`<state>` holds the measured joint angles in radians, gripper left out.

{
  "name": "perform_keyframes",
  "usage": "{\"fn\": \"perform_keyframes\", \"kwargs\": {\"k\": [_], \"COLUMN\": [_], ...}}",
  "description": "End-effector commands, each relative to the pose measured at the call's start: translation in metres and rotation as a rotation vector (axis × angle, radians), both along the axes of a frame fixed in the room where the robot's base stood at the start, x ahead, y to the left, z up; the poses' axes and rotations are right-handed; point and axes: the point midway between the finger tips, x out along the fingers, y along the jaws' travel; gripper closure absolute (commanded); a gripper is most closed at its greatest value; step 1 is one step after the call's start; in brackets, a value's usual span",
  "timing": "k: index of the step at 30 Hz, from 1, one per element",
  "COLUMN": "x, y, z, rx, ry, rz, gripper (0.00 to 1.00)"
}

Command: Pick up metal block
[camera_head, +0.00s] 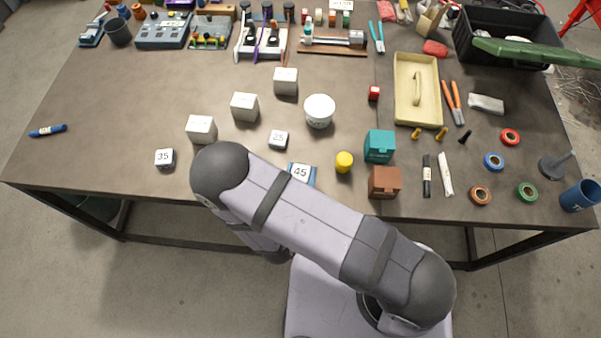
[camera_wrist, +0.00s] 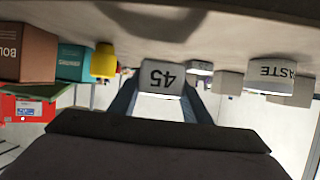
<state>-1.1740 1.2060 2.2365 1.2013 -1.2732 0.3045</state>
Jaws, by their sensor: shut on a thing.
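A small silvery metal block marked 45 (camera_head: 300,172) is near the table's front edge, partly hidden behind my arm in the head view. The wrist view, turned upside down, shows this block (camera_wrist: 162,77) between the two dark blue fingers of my gripper (camera_wrist: 161,92), which is shut on it. I cannot tell whether the block touches the table. Two similar blocks stand on the table: one marked 35 (camera_head: 165,158) to the left, and one marked 25 (camera_head: 279,140) just behind the held block.
A yellow cylinder (camera_head: 344,162), a teal box (camera_head: 380,146) and a brown box (camera_head: 384,182) stand close on the right. A white tub (camera_head: 319,110) and plain pale cubes (camera_head: 244,107) are behind. The table's left part is mostly clear.

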Motion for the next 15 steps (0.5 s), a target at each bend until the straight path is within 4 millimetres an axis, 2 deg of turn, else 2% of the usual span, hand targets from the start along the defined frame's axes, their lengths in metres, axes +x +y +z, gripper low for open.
{"fn": "perform_keyframes", "kwargs": {"k": [1,6,15], "x": [0.000,0.000,0.000], "y": [0.000,0.000,0.000], "z": [0.015,0.040,0.067], "rx": [0.001,0.000,0.000], "ry": [-0.002,-0.002,-0.002], "rz": [0.000,0.000,0.000], "gripper": [0.90,0.90,0.90]}}
